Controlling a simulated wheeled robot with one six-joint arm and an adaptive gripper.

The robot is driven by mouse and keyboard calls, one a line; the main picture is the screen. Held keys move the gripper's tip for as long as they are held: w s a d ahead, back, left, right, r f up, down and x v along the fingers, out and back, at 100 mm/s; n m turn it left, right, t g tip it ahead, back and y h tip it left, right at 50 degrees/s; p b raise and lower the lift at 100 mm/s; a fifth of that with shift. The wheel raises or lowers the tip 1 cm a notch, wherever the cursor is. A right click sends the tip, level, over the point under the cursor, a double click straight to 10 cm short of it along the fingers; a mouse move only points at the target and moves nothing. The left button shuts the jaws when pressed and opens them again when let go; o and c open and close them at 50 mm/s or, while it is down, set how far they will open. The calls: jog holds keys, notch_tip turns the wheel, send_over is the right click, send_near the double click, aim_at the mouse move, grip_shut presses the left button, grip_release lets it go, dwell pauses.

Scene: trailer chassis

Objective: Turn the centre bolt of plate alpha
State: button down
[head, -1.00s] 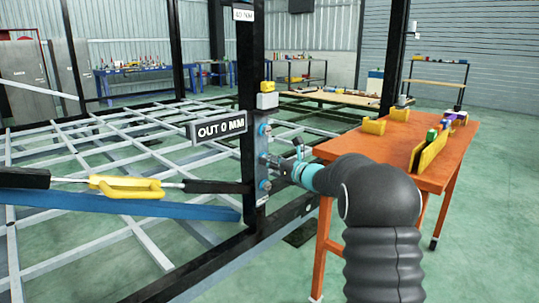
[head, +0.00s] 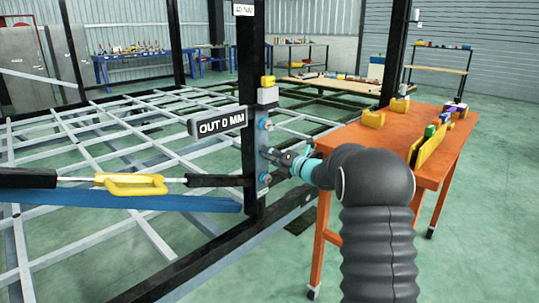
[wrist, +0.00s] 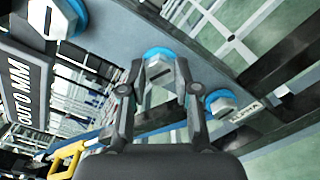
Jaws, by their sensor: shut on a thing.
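Plate alpha (wrist: 204,72) is a grey-blue plate on a dark upright post (head: 250,80). In the wrist view it runs diagonally and carries an "ALPHA" label (wrist: 243,114) near its lower right end. The centre bolt (wrist: 159,72) has a silver head with a dark slot and a blue ring behind it. My gripper (wrist: 160,80) is shut on the centre bolt, one finger on each side of the head. In the head view my gripper (head: 270,154) meets the post from the right, and the bolt is mostly hidden there. The upper bolt (head: 264,124) and lower bolt (head: 264,178) stand clear.
A sign (head: 221,122) on the post reads "OUT 0 MM". A strap with a yellow handle (head: 130,184) reaches the post from the left. An orange table (head: 385,140) with yellow holders stands close to my arm on the right. A chassis grid (head: 110,150) lies behind.

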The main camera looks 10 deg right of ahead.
jog(key=shift+f+m, duration=0.2)
jog(key=shift+m, duration=0.9)
jog(key=c, duration=0.8)
grip_release()
jog(key=shift+d, duration=0.15)
jog(key=shift+c, duration=0.2)
jog(key=shift+r, duration=0.15)
jog(key=shift+s, duration=0.1)
jog(key=v, duration=1.1)
jog(key=shift+s+d, duration=0.2)
jog(key=shift+s, duration=0.15)
